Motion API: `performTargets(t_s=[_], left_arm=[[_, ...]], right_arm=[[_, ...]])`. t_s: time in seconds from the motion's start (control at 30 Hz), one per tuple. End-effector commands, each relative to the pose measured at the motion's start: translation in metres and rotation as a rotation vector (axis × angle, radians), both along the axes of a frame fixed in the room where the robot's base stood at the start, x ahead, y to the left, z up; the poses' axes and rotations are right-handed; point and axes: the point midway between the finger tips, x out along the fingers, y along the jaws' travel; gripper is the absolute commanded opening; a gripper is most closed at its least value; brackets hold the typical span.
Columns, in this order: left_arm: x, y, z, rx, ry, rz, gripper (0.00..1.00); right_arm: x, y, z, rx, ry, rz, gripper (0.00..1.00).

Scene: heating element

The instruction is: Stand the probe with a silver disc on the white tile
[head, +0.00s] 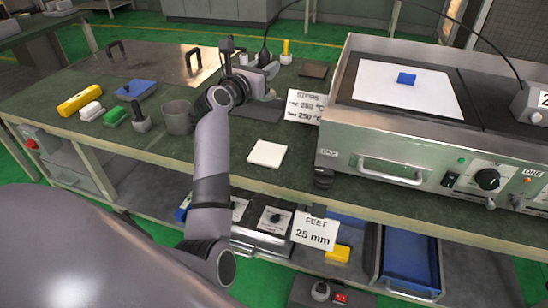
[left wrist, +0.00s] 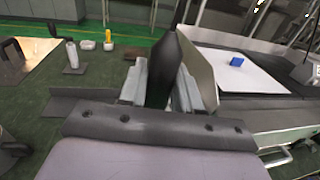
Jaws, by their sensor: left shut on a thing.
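My left gripper (head: 268,77) is above the back middle of the bench, shut on a black probe (head: 265,57). A thin black cable arches from the probe toward the right. In the left wrist view the probe's dark body (left wrist: 162,68) stands between the two fingers; its lower end is hidden, so I cannot see a silver disc. The white tile (head: 268,153) lies flat and bare near the bench's front edge, nearer than the gripper and apart from it. My right gripper is not in view.
A steel hotplate (head: 375,140) with a white sheet and blue block (head: 407,78) stands at right. A STOPS card (head: 304,106) stands close to the gripper's right. A grey mug (head: 178,117) and black-handled tool (head: 140,117) stand left. The bench around the tile is clear.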

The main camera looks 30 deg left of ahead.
Motion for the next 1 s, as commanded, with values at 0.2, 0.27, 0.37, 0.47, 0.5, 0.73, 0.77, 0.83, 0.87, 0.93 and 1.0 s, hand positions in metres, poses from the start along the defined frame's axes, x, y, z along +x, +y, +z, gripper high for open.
performTargets(t_s=[0.2, 0.27, 0.37, 0.47, 0.5, 0.73, 0.77, 0.83, 0.87, 0.93, 1.0], left_arm=[[0.009, 0.005, -0.015, 0.001, 0.0, 0.017, 0.0], [0.009, 0.005, -0.029, 0.002, 0.004, 0.018, 0.0], [0.009, 0.005, -0.057, 0.004, 0.005, 0.017, 0.0], [0.009, 0.005, -0.085, 0.004, 0.004, 0.016, 0.0], [0.008, 0.005, -0.095, 0.005, 0.004, 0.017, 0.0], [0.008, 0.005, -0.147, 0.004, 0.0, 0.018, 0.0], [0.008, 0.005, -0.151, 0.003, 0.0, 0.017, 0.0], [0.008, 0.005, -0.157, 0.003, -0.001, 0.018, 0.0], [0.009, 0.005, -0.158, 0.003, -0.002, 0.018, 0.0], [0.009, 0.005, -0.16, 0.002, -0.003, 0.017, 0.0], [0.009, 0.004, -0.164, 0.002, -0.002, 0.017, 0.0]], right_arm=[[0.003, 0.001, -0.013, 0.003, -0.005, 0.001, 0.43], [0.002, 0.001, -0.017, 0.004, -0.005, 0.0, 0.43], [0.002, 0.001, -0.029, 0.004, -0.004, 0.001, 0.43], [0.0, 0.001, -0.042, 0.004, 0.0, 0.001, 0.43], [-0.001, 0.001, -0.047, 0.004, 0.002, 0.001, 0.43], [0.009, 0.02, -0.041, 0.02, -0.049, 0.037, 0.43], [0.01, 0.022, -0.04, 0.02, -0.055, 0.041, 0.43], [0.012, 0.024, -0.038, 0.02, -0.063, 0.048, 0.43], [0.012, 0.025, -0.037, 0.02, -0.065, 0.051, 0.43], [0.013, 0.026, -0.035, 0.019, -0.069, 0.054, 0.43], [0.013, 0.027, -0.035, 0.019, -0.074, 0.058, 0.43]])
